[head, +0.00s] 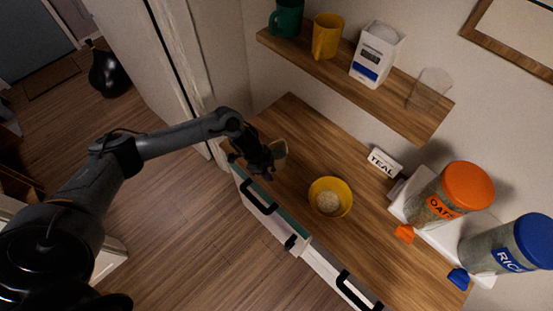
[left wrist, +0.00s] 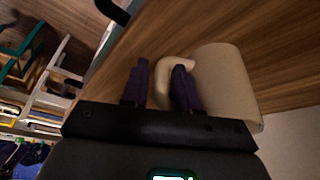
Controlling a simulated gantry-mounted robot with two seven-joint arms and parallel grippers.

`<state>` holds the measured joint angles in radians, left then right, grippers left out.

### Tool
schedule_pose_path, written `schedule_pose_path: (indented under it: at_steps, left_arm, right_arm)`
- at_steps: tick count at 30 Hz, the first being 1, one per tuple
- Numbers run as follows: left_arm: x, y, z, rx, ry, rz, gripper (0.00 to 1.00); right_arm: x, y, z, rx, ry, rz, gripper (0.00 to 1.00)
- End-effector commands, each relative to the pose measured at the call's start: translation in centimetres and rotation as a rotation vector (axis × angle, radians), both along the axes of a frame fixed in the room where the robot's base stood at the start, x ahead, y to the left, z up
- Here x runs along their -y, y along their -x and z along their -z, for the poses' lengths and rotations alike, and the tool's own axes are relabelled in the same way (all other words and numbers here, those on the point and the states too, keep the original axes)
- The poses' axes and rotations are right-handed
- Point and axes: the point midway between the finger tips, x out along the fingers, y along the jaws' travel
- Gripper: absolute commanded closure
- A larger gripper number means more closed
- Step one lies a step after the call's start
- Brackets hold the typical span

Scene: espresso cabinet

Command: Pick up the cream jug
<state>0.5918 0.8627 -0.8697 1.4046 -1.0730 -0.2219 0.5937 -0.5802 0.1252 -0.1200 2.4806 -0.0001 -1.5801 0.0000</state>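The cream jug (head: 279,150) stands near the left front edge of the wooden counter in the head view, partly hidden by my left gripper (head: 264,160). The left wrist view shows the jug's pale body (left wrist: 226,85) just right of the fingers, with its curved handle facing them. My left gripper (left wrist: 160,68) has its two dark fingers apart, one on each side of the handle's outer strip. The right finger overlaps the handle's opening. A small gap shows between the left finger and the handle. My right gripper is not in view.
A yellow bowl (head: 330,197) with pale contents stands right of the jug. An oats jar (head: 448,195), a rice jar (head: 510,247) and a TEAL sign (head: 384,161) line the back. A shelf (head: 390,93) hangs above. Drawers with black handles (head: 258,198) are below the counter.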

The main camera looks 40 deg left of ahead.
Motion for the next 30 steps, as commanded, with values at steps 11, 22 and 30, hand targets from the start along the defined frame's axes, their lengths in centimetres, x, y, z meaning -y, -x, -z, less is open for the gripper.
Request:
schedule_pose_path:
  at_steps: [11, 22, 30]
  left_arm:
    - [-0.02, -0.02, -0.03, 0.001, 0.0, 0.0, 1.0]
    - [-0.01, -0.08, -0.11, 0.002, 0.0, -0.001, 1.0]
    - [-0.02, -0.1, -0.34, 0.003, 0.001, -0.001, 1.0]
  right_arm:
    - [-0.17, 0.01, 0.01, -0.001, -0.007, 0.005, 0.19]
    - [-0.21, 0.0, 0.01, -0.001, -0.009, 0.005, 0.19]
    - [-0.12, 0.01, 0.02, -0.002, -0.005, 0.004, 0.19]
